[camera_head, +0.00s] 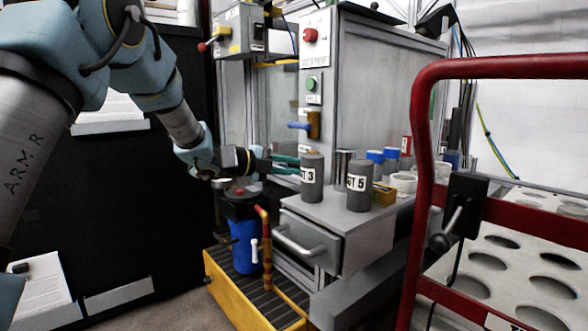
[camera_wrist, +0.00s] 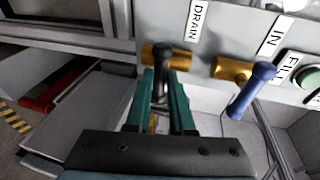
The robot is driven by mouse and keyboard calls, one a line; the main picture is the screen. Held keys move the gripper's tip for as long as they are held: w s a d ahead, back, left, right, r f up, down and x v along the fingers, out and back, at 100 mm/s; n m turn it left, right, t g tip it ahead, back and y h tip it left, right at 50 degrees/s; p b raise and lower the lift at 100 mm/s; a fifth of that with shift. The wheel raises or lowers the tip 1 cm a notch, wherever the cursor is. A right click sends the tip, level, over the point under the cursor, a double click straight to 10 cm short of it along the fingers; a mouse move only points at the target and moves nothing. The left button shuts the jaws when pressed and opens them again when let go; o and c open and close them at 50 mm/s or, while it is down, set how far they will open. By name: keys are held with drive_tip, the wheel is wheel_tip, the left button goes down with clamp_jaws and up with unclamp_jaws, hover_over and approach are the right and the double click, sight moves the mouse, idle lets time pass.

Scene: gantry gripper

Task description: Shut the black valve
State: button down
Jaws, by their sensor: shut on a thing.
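The black valve (camera_wrist: 158,53) sits on the panel under the DRAIN label in the wrist view. It has a brass body (camera_wrist: 179,60) and a black handle that sticks out toward my wrist. My gripper (camera_wrist: 161,76) has its two green fingers on either side of this handle and is shut on it. In the head view my gripper (camera_head: 287,164) reaches in from the left at the panel, just above the grey bench. The black valve cannot be made out there.
A blue-handled valve (camera_wrist: 251,89) is close on the right, under the IN label. In the head view, grey numbered cylinders (camera_head: 312,190) stand on the bench close to my fingers. A drawer (camera_head: 309,242) is below. A red-framed rack (camera_head: 433,110) stands at right.

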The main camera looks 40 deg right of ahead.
drive_tip(key=shift+f, duration=0.1)
drive_tip(key=c, duration=0.8)
unclamp_jaws()
drive_tip(key=p+v, duration=0.2)
drive_tip(key=v, duration=0.8)
drive_tip(key=shift+a, duration=0.35)
drive_tip(key=shift+w, duration=0.15)
